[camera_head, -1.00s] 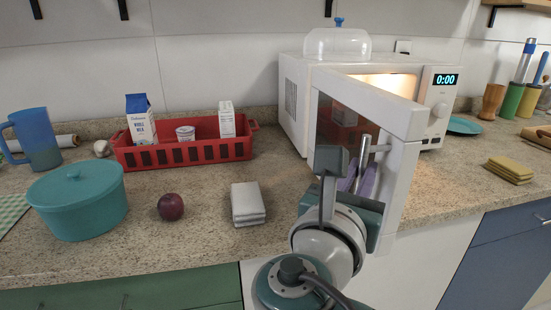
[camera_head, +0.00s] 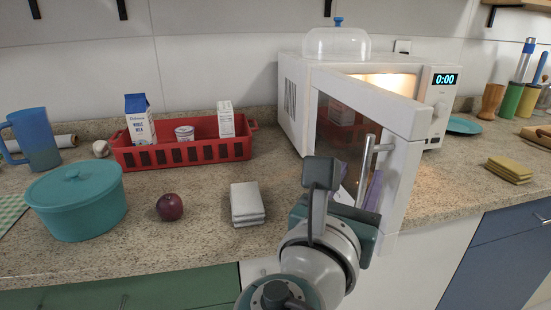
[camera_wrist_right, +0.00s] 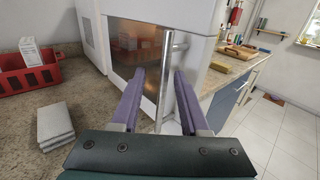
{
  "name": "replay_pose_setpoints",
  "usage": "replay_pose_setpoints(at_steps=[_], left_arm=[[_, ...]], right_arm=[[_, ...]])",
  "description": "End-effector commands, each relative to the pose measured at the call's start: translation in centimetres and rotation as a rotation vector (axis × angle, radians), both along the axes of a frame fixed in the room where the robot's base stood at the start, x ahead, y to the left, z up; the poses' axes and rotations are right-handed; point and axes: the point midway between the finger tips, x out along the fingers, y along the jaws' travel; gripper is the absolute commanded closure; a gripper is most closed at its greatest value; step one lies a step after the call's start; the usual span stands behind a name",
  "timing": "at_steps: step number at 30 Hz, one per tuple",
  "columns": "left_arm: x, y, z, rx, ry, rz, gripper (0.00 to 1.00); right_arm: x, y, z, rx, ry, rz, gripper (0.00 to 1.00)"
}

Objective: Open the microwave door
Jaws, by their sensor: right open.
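The white microwave (camera_head: 298,100) stands on the counter with its inside lit. Its door (camera_head: 400,185) is partly open, swung out toward me, with a dark window and a metal bar handle (camera_head: 366,165). The handle also shows in the right wrist view (camera_wrist_right: 164,80). My right gripper (camera_head: 365,190) is in front of the door at the handle. In the right wrist view, its two purple fingers (camera_wrist_right: 157,88) are apart, with the handle seen in the gap between them; contact is not visible. My left gripper is not in view.
A clear dome (camera_head: 337,43) sits on the microwave. Left are a red basket (camera_head: 185,152) with cartons, a teal pot (camera_head: 78,205), a plum (camera_head: 170,207) and a grey stack (camera_head: 247,204). Yellow sponges (camera_head: 508,170) lie right of the door.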

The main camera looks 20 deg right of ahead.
Motion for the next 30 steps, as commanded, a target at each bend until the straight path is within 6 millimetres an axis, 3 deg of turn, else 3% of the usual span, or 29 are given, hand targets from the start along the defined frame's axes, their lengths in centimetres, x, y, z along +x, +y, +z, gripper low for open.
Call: replay_pose_setpoints(at_steps=[7,15,25,28,30], left_arm=[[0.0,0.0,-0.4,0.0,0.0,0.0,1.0],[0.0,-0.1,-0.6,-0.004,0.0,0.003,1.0],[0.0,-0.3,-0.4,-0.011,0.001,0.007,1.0],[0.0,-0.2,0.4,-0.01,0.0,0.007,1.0],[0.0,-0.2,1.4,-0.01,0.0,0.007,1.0]], right_arm=[[-3.3,4.0,-0.2,0.004,0.002,0.002,0.55],[-5.0,5.9,-0.1,0.002,0.001,0.0,0.55],[-5.2,5.6,-0.2,0.027,-0.004,-0.01,0.55],[-6.5,3.8,-1.2,0.175,-0.032,-0.069,0.55],[-8.2,1.9,-2.6,0.373,-0.083,-0.156,0.55]])
